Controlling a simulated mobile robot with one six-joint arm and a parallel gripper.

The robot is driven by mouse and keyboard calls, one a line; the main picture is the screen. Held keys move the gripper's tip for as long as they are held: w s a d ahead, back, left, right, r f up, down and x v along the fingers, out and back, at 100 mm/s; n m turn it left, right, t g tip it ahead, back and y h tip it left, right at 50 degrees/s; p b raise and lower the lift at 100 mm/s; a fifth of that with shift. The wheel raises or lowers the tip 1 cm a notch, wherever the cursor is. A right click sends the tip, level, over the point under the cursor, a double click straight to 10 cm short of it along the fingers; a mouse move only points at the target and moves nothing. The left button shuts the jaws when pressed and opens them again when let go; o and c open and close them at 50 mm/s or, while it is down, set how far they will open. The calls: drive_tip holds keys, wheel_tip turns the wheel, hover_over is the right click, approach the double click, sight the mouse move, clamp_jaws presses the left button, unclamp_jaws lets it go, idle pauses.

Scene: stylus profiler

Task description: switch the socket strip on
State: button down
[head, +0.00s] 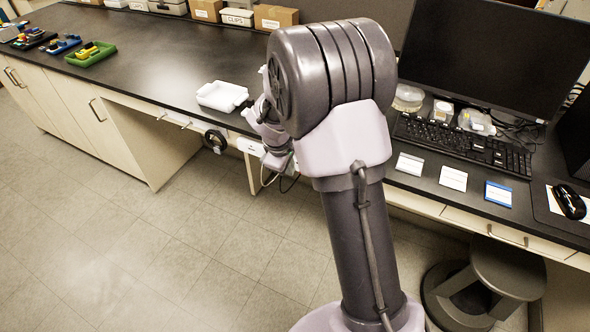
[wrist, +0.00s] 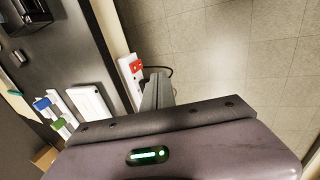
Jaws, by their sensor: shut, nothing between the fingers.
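The socket strip (head: 251,147) is a white bar on the front edge of the dark bench, left of my arm, partly hidden by the arm. In the wrist view the white strip (wrist: 127,74) runs along the bench edge, with a red part (wrist: 136,66) near its upper end. Whether the red part is lit or pressed I cannot tell. My gripper (wrist: 157,80) is shut and empty, its fingertips just right of the strip's red end in the picture. Contact cannot be made out. In the head view my wrist mostly hides the gripper.
A white tray (head: 222,96) stands on the bench near the strip. A keyboard (head: 465,143), a monitor (head: 490,50) and several cards lie or stand to the right. Cables hang below the strip. A stool (head: 490,280) stands at lower right; the floor at left is clear.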

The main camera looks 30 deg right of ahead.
drive_tip(key=w+d+f+b, duration=0.4)
drive_tip(key=d+f, duration=0.1)
drive_tip(key=f, duration=0.4)
drive_tip(key=shift+w+d+f, duration=0.15)
drive_tip(key=shift+d, duration=0.1)
drive_tip(key=shift+w+d+f, duration=0.1)
drive_tip(key=shift+w+d, duration=0.05)
drive_tip(key=shift+d, duration=0.05)
